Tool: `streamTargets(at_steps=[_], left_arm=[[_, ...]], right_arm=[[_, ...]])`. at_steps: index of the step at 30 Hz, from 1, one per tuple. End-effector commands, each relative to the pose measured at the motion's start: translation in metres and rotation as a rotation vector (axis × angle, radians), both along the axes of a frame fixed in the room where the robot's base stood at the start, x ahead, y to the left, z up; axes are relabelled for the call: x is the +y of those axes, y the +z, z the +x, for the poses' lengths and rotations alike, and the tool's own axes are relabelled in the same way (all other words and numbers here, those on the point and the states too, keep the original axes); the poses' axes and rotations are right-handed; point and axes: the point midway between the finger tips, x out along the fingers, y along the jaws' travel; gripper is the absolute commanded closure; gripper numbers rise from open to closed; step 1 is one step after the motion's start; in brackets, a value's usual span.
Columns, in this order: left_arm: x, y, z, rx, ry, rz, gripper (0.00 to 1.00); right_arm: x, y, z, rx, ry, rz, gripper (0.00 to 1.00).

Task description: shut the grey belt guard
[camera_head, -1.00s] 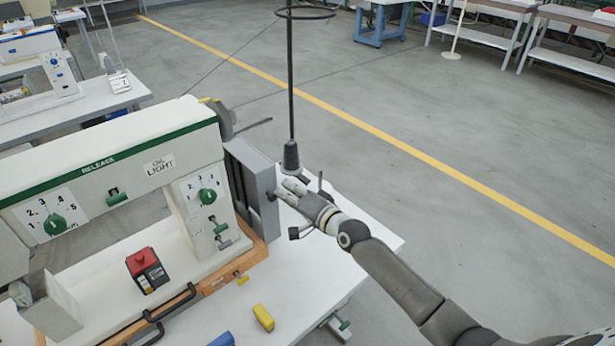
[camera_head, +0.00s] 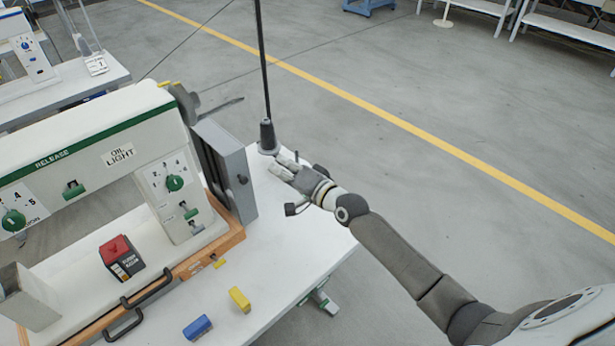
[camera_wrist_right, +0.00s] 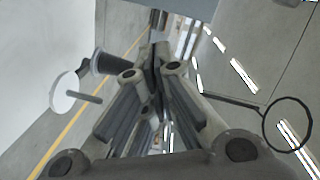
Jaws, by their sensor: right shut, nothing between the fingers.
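The grey belt guard (camera_head: 235,178) is a box-like cover at the right end of the white machine (camera_head: 105,140). Its dark slotted side (camera_head: 208,165) shows between its grey outer face and the machine, so it seems to stand partly away from the body. My left gripper is not in view.
A dark thread stand (camera_head: 267,138) with a tall pole rises close beside my right fingers. Yellow (camera_head: 239,300) and blue (camera_head: 197,327) blocks lie at the front of the white table (camera_head: 290,255). A red-topped switch box (camera_head: 120,257) sits on the machine's base. Open floor lies to the right.

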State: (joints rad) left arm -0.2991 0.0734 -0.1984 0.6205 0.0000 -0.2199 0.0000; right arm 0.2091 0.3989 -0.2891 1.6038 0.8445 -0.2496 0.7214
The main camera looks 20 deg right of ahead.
Motion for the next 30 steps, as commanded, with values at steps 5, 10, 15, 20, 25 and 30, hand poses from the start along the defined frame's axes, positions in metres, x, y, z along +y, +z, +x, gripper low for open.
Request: streamTargets(at_steps=[5,10,15,20,25,30], left_arm=[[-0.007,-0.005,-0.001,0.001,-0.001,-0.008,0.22],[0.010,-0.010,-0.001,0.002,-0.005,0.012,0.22],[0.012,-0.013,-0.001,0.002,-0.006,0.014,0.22],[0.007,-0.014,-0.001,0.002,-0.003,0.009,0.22],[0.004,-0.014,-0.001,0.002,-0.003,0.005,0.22],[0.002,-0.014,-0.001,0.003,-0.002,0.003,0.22]], right_arm=[[-0.009,0.002,-0.025,-0.001,0.002,0.001,1.00],[-0.019,0.005,-0.049,-0.002,0.000,0.000,1.00],[-0.026,0.007,-0.065,-0.002,0.000,0.000,1.00],[-0.028,0.009,-0.071,-0.002,0.001,0.000,1.00],[-0.023,0.004,-0.076,0.010,0.010,-0.022,1.00],[0.006,-0.033,-0.115,0.098,0.095,-0.218,1.00]])
